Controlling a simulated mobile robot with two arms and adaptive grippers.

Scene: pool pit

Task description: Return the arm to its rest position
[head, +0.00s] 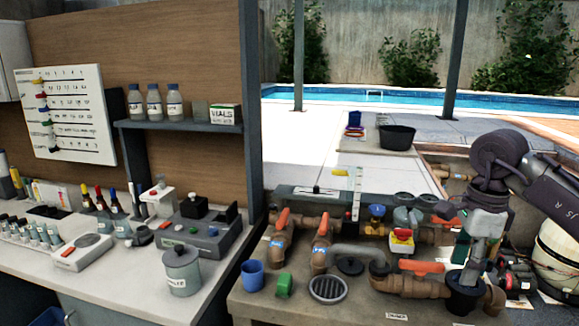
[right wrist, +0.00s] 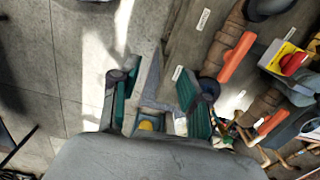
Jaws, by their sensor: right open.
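My right arm (head: 545,190) comes in from the right in the head view and bends down over the right end of the pipe bench. My right gripper (head: 475,262) points downward there, near the pipes and a dark round fitting (head: 465,292). In the right wrist view, the gripper (right wrist: 157,100) has its two teal-padded fingers apart, with no object held between them. A small yellow thing (right wrist: 145,125) shows beyond the gap, close to the palm edge; I cannot tell what it is. My left gripper is not in view.
The pipe bench carries orange-handled valves (head: 320,228), a red-and-yellow switch (head: 402,240), a blue cup (head: 252,275) and a round grate (head: 328,289). In the right wrist view, an orange handle (right wrist: 236,57) is close to the right finger. A lab counter (head: 130,270) stands left.

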